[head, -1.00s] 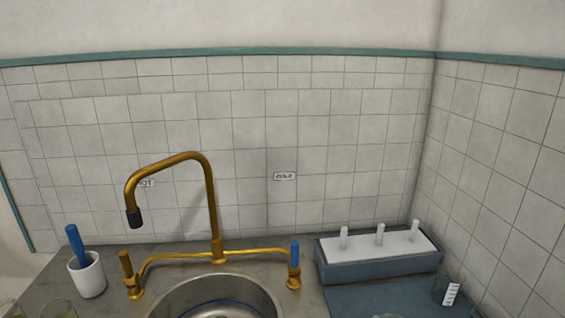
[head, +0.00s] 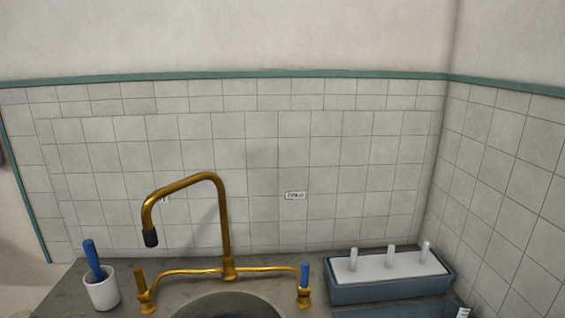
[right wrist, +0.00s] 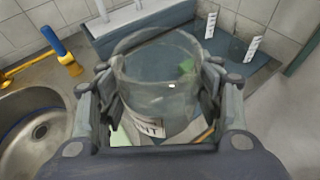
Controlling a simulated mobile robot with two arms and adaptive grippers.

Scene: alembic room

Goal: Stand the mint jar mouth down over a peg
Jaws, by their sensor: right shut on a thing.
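The mint jar (right wrist: 155,85) is clear glass with a white label whose visible letters end in "NT". My right gripper (right wrist: 160,100) is shut on it, with a finger on each side, in the right wrist view. A wide round rim shows at the jar's far end; its exact tilt is hard to tell. The peg rack (head: 388,292) is a blue-grey box with a pale top at the right of the head view. It carries three upright white pegs (head: 390,257), all bare. Pegs also show at the top of the right wrist view (right wrist: 101,10). My left gripper is not in view.
A brass tap (head: 224,230) stands behind the sink (head: 235,305), left of the rack. A white cup (head: 101,290) with a blue-handled tool is at far left. Two labelled clear vessels (right wrist: 252,48) stand right of the jar. Tiled walls close off the back and right.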

